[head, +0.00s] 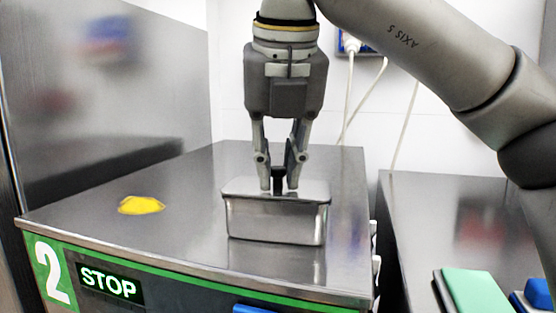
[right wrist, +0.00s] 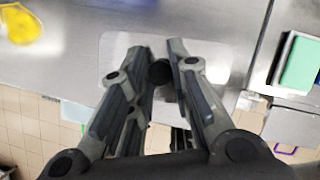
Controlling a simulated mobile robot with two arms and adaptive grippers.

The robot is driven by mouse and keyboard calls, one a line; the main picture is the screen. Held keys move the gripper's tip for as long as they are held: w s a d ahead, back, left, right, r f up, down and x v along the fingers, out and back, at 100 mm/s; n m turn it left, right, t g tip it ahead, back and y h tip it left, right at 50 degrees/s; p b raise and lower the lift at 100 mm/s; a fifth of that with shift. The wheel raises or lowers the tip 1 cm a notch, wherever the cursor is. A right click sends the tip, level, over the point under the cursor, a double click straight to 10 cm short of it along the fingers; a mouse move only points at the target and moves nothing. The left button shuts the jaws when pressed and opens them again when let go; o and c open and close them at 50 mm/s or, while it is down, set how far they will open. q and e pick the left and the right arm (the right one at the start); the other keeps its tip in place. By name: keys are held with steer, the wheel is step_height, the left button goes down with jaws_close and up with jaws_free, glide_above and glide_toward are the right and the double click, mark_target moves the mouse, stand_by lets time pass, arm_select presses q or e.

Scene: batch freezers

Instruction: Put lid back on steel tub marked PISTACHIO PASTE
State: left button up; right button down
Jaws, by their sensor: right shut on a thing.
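The steel tub (head: 276,222) stands upright on the steel machine top. Its steel lid (head: 240,188) lies flat at the rim, level and lined up with the tub. I cannot tell whether it is fully seated. No PISTACHIO PASTE marking can be read on the side I see. My right gripper (head: 279,187) points straight down over the lid's middle, shut on the lid's black knob (head: 279,174). In the right wrist view the knob (right wrist: 159,73) sits between the fingers (right wrist: 160,56), above the pale lid (right wrist: 216,66). My left gripper is in neither view.
A yellow blob (head: 141,205) lies left of the tub on the machine top (head: 190,180). The top's front edge is just in front of the tub. A lower counter (head: 430,205) at right holds a green item (head: 472,291) and blue items. A wall closes the back.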

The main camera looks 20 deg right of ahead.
stand_by(0.4)
steer(key=c, duration=1.3)
jaws_free()
steer(key=shift+o, duration=0.2)
steer(key=o, duration=0.5)
steer(key=shift+r+p, duration=1.2)
steer(key=shift+r, duration=2.3)
